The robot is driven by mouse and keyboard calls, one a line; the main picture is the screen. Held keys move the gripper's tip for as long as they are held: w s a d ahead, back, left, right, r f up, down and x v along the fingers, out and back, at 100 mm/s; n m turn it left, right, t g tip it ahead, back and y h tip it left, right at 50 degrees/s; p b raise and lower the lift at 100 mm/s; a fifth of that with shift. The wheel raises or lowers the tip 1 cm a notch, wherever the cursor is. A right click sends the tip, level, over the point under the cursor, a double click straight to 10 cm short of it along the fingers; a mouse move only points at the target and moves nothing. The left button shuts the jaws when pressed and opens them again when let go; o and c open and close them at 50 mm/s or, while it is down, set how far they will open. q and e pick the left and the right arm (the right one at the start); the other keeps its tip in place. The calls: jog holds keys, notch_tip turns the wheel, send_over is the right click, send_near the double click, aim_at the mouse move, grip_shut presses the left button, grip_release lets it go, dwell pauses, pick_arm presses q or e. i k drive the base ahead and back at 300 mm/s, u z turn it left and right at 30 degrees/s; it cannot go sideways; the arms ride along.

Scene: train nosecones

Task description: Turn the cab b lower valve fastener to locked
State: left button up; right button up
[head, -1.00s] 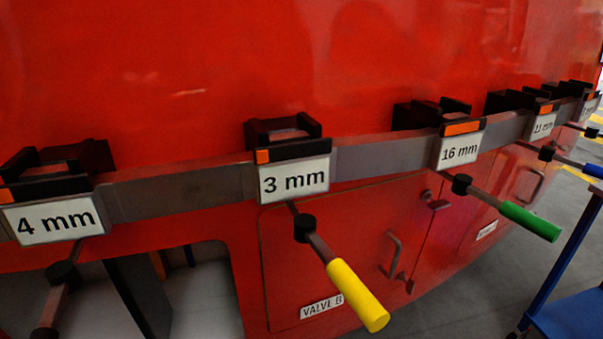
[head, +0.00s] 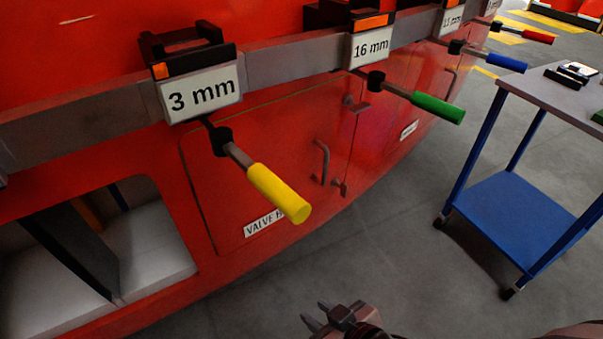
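A small metal lower fastener (head: 340,187) sits at the door's lower right edge, just below a bar handle (head: 322,162). An upper fastener (head: 355,104) sits higher along the same edge. The lower fastener is too small to tell whether it is locked. My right gripper (head: 315,312) is at the bottom of the head view, well below the fastener and apart from it. Its fingers are spread and empty. My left gripper is not in view.
A rail of labelled tools juts out above the door, with a yellow handle (head: 279,193) in front of it and a green handle (head: 438,107) farther right. A blue trolley (head: 520,215) stands at right. Grey floor between is clear.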

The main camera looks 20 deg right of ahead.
aim_at(344, 190)
jog(key=k, duration=1.25)
jog(key=z, duration=0.7)
jog(key=i, duration=0.5)
jog(key=z, duration=0.45)
jog(key=i, duration=0.9)
jog(key=u, duration=0.75)
jog(key=i, duration=0.35)
jog(key=u, duration=0.5)
